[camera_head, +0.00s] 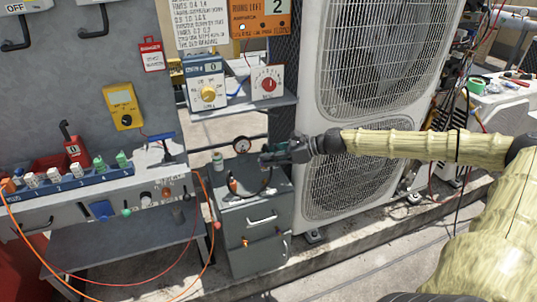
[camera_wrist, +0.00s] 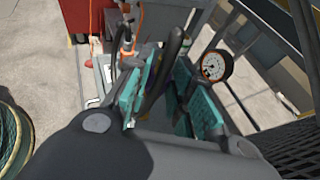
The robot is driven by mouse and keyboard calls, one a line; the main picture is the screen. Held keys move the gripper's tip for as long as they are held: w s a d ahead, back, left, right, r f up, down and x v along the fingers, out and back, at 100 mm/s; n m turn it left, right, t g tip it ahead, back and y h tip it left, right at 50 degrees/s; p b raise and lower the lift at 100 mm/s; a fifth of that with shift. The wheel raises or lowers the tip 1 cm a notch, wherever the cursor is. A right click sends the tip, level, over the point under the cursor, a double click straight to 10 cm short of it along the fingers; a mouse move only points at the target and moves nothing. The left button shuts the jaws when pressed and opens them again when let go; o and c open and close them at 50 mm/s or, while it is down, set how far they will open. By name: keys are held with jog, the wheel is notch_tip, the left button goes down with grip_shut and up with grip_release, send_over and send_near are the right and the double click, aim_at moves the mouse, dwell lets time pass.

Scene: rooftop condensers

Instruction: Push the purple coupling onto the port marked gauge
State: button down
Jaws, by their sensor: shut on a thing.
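My gripper (camera_head: 266,159) reaches in from the right over the top of the grey cabinet. In the wrist view its teal-padded fingers (camera_wrist: 166,104) are closed around a mostly hidden piece. A small dark purple patch of the purple coupling (camera_wrist: 172,101) shows between the pads. A black hose (camera_wrist: 176,45) rises beside it; in the head view the hose (camera_head: 268,180) loops below my gripper. A round pressure gauge (camera_head: 242,145) stands behind the cabinet top, and it shows close to the right finger in the wrist view (camera_wrist: 215,66). No port marking is legible, and the coupling's front end is hidden.
An orange fitting (camera_head: 232,184) is on the cabinet (camera_head: 255,219) left of my gripper. A grey-green cylinder (camera_head: 218,159) stands at its back left. The condenser (camera_head: 355,170) is close on the right. A shelf with control boxes (camera_head: 240,105) is above.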

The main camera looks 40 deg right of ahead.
notch_tip(320, 180, down, 5)
jog(key=b, duration=0.6)
jog(key=shift+d+r, duration=0.1)
jog(key=shift+r, duration=0.15)
dwell(0.3)
jog(key=shift+s+p, duration=0.1)
jog(key=shift+p, duration=0.45)
jog(key=shift+f+b, duration=0.65)
jog(key=shift+f, duration=0.7)
dwell(2.8)
jog(key=c, duration=1.2)
grip_release()
jog(key=shift+o, duration=0.2)
notch_tip(320, 180, up, 8)
jog(key=p, duration=0.9)
jog(key=shift+f, duration=0.25)
